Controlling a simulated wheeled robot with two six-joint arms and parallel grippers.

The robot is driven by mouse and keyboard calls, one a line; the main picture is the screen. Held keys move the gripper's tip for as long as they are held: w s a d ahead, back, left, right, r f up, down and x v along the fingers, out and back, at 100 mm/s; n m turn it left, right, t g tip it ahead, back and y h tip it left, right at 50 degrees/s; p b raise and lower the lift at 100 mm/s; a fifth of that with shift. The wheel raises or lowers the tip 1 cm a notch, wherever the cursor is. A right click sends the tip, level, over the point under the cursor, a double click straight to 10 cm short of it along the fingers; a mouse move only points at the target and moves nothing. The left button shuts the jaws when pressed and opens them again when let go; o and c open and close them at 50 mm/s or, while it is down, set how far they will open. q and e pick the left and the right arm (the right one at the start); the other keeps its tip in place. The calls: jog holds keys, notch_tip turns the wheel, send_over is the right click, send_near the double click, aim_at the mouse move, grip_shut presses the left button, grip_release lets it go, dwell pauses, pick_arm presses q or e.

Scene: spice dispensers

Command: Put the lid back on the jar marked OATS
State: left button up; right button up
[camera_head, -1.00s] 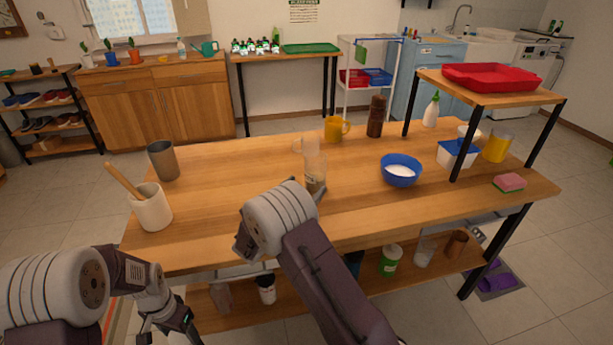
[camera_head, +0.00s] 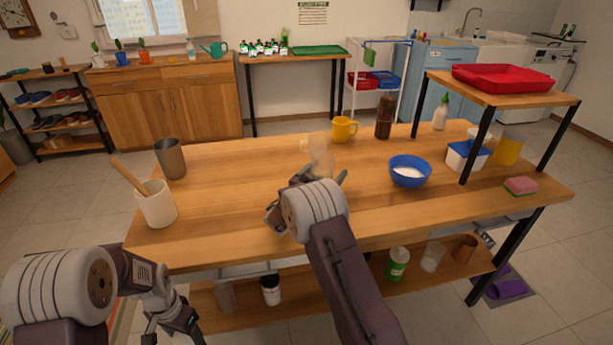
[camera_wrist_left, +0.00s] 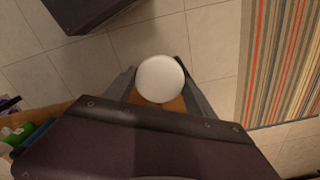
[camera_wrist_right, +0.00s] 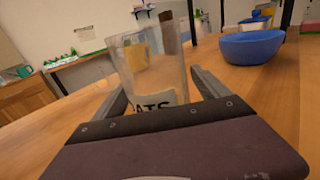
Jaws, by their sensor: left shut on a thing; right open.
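The clear jar (camera_wrist_right: 150,70) stands upright on the table with a label reading "ATS", its first letter hidden; its top is open. In the head view the jar (camera_head: 320,155) is partly hidden by my right arm. My right gripper (camera_head: 318,178) is open, its fingers on either side of the jar's lower part; I cannot tell whether they touch it. A round white lid (camera_wrist_left: 160,78) is between the fingers of my left gripper (camera_head: 174,332), which is shut on it, low beside the table's left front corner. The lid is not visible in the head view.
A clear cup (camera_head: 306,145) and a yellow mug (camera_head: 343,129) stand behind the jar. A blue bowl (camera_head: 409,171) is to its right. A white crock (camera_head: 156,204) and a metal cup (camera_head: 171,158) stand at left. The table (camera_head: 235,190) between is clear.

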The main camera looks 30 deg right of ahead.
jog(key=shift+d, duration=0.1)
grip_shut()
jog(key=shift+r, duration=0.1)
dwell(0.3)
